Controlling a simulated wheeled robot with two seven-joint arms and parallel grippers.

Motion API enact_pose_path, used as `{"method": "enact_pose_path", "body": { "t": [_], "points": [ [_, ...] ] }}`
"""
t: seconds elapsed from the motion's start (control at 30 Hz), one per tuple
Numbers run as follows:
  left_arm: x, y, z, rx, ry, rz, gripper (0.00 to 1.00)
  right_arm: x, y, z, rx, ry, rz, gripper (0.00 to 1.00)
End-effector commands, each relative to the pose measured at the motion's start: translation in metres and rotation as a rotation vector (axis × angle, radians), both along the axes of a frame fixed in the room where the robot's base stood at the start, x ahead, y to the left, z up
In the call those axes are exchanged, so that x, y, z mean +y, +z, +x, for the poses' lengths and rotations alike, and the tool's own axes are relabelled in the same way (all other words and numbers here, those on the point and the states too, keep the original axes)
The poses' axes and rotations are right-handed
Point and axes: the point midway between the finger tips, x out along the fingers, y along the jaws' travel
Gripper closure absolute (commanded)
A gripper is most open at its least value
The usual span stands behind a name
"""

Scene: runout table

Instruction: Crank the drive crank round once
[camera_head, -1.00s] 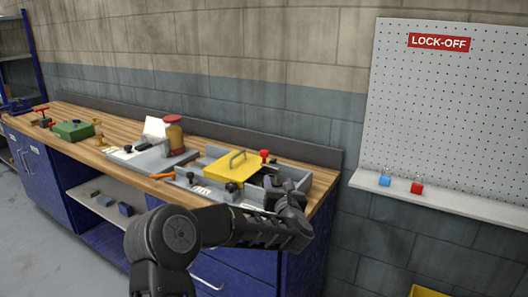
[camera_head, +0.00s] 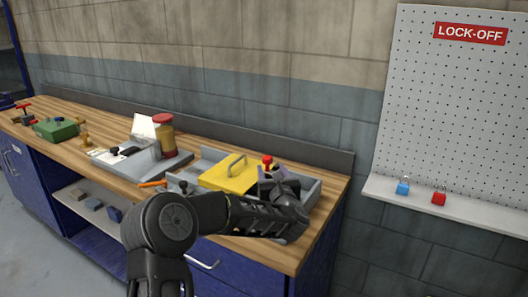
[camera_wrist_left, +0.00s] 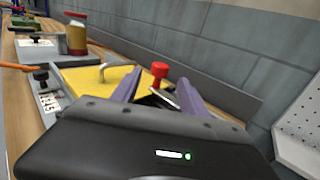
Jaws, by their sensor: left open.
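My left gripper (camera_head: 279,180) is over the right end of the grey machine unit on the bench. In the left wrist view its two purple fingers (camera_wrist_left: 160,98) are spread apart. The yellow cover (camera_head: 224,178) with a handle is left of the gripper. My right gripper is not in view.
The grey wall is close behind. A pegboard (camera_head: 455,120) with a shelf holding blue (camera_head: 403,188) and red (camera_head: 438,198) padlocks is at right.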

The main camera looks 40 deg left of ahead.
Motion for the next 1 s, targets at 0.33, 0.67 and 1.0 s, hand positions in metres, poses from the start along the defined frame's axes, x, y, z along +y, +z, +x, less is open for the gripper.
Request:
{"method": "enact_pose_path", "body": {
  "t": [0.33,0.67,1.0],
  "points": [
    [0.000,0.001,0.000,-0.001,-0.001,0.001,0.48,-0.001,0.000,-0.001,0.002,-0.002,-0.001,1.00],
    [0.019,0.002,0.019,-0.001,0.002,-0.001,0.48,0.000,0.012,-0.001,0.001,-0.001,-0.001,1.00],
    [0.052,0.001,0.051,-0.001,0.000,-0.001,0.48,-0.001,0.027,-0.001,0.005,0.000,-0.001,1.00]
  ]
}}
